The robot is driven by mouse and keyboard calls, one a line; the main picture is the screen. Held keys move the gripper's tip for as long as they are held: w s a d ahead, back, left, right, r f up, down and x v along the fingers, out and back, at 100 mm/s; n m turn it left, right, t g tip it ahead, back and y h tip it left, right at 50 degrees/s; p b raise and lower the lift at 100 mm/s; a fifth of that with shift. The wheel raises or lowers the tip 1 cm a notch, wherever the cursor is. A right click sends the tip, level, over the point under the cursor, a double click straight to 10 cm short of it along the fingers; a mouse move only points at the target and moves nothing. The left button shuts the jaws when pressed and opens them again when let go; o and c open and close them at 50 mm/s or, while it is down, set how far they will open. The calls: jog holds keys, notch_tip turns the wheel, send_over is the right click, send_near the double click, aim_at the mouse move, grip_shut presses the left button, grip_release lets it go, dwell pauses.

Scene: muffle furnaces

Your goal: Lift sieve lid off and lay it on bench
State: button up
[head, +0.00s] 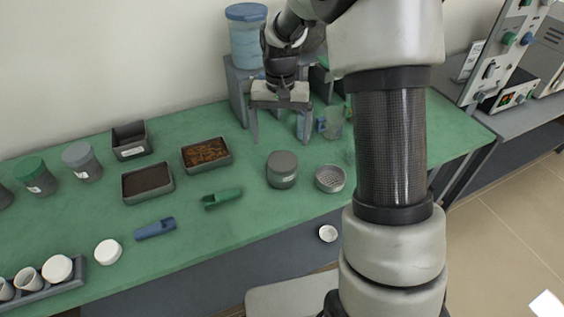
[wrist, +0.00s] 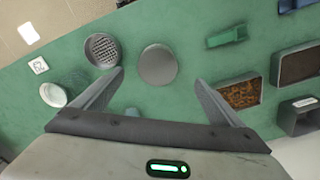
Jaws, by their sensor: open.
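The sieve with its round grey lid (head: 282,156) stands upright on the green bench (head: 250,228). In the wrist view the lid (wrist: 157,65) shows from above as a plain disc, between and just beyond the fingertips. My gripper (head: 281,138) is open and empty, fingers pointing down, above and behind the sieve in the head view. In the wrist view my gripper (wrist: 159,78) has one finger on each side, apart from the lid. The lower part of the sieve is hidden from above.
An open mesh sieve (head: 330,179) stands close right of the lidded one. A green scoop (head: 222,199) and a tray of brown material (head: 207,154) lie to the left. A blue-lidded container (head: 246,38) stands behind. Bare bench lies in front of the sieve.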

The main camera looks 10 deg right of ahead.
aim_at(282, 162)
jog(key=f, duration=0.9)
jog(key=shift+w+d, duration=0.1)
jog(key=shift+d, duration=0.15)
jog(key=c, duration=1.1)
